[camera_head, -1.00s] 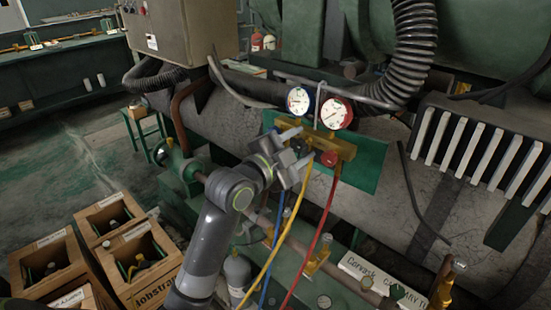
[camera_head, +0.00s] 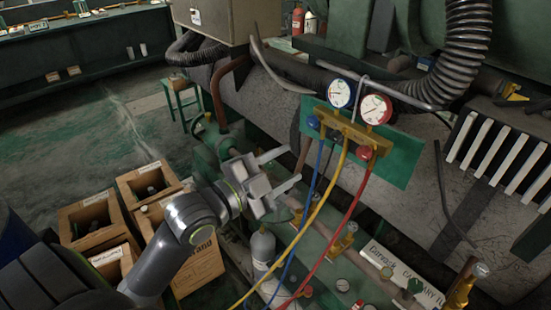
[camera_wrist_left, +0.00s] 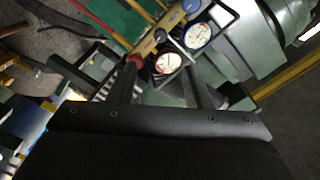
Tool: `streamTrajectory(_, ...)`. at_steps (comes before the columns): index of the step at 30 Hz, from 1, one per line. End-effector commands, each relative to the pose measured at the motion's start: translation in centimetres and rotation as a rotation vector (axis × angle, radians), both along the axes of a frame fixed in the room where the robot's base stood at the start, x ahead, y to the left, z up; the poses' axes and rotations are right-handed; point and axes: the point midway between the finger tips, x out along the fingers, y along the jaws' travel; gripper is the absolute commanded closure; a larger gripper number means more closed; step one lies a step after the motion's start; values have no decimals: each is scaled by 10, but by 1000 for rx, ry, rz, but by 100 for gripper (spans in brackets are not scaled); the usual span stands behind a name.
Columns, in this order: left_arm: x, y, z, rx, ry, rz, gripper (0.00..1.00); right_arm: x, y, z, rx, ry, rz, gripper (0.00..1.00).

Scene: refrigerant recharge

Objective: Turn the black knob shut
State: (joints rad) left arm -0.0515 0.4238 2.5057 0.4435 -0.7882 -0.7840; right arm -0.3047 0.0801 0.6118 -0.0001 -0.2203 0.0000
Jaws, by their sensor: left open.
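The black knob (camera_head: 335,134) is a small dark shape on the brass manifold (camera_head: 352,136), between the blue knob (camera_head: 313,123) and the red knob (camera_head: 365,152). Its turned position is too small to tell. Two round gauges, blue-rimmed (camera_head: 341,93) and red-rimmed (camera_head: 376,109), sit above. My left gripper (camera_head: 283,170) is open and empty, left of and below the manifold, apart from the knobs. In the left wrist view, its two dark fingers (camera_wrist_left: 163,88) are spread, with the red-rimmed gauge (camera_wrist_left: 168,64) showing between them. My right gripper is not in view.
Yellow (camera_head: 318,205), blue and red hoses (camera_head: 345,222) hang from the manifold, just right of my gripper. A grey cylinder (camera_head: 263,250) stands below. Wooden crates (camera_head: 95,222) sit on the floor at lower left. A ribbed black hose (camera_head: 470,45) runs at upper right.

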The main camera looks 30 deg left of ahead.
Motion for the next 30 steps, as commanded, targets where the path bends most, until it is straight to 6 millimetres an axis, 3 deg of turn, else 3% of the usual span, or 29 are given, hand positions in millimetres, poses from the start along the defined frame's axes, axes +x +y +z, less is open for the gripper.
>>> streamTrajectory(1,-4,2,3,1,4,1,55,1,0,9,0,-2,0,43)
streamTrajectory(7,-14,5,2,0,2,1,55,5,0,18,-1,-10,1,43)
streamTrajectory(26,-16,6,0,0,0,1,55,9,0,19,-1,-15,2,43)
streamTrajectory(30,-7,14,-16,-21,38,28,55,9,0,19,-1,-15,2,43)
